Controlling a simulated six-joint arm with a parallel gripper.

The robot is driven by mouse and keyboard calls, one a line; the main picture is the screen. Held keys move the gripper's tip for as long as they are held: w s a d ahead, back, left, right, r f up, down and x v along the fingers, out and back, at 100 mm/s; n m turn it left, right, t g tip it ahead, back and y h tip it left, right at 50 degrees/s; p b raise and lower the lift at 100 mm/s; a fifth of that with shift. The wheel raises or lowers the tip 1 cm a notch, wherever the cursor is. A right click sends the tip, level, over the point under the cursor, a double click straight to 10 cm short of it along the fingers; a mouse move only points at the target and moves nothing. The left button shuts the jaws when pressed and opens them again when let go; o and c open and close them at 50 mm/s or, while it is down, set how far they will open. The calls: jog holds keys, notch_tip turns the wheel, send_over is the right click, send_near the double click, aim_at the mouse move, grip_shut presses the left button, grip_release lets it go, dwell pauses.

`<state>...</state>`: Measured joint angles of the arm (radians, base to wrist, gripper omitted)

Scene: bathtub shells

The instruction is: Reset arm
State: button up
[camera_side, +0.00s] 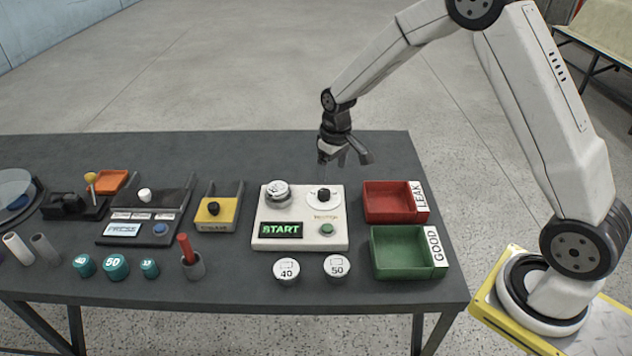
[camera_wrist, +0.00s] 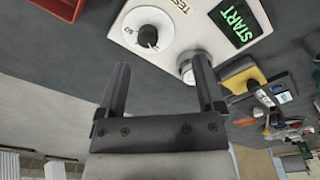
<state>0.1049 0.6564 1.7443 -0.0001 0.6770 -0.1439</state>
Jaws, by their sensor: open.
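My gripper (camera_side: 343,161) is open and empty in the side view, held in the air above the back edge of the table (camera_side: 120,285). It is behind and above the white test box (camera_side: 298,242). In the wrist view both fingers (camera_wrist: 162,85) are spread apart with nothing between them. The white box has a lit green START display (camera_side: 282,230), a black knob on a white dial (camera_side: 323,196), a green button (camera_side: 327,229) and a round silver-white piece (camera_side: 278,190) on its top left. The box also shows in the wrist view (camera_wrist: 190,22).
A red LEAK tray (camera_side: 388,217) and a green GOOD tray (camera_side: 402,272) stand at the right. Two round pieces marked 40 (camera_side: 286,270) and 50 (camera_side: 337,268) lie in front. A yellow device (camera_side: 216,215), a press (camera_side: 150,210) and several teal pieces (camera_side: 116,267) are left.

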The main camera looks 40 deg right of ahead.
jog(key=s+a+r+t, duration=0.1)
jog(key=s+a+r, duration=0.1)
jog(key=s, duration=0.7)
jog(key=s+a+r, duration=0.3)
jog(key=s, duration=0.7)
jog(key=shift+s+t, duration=0.3)
jog(key=shift+t, duration=0.1)
jog(key=shift+c, duration=0.2)
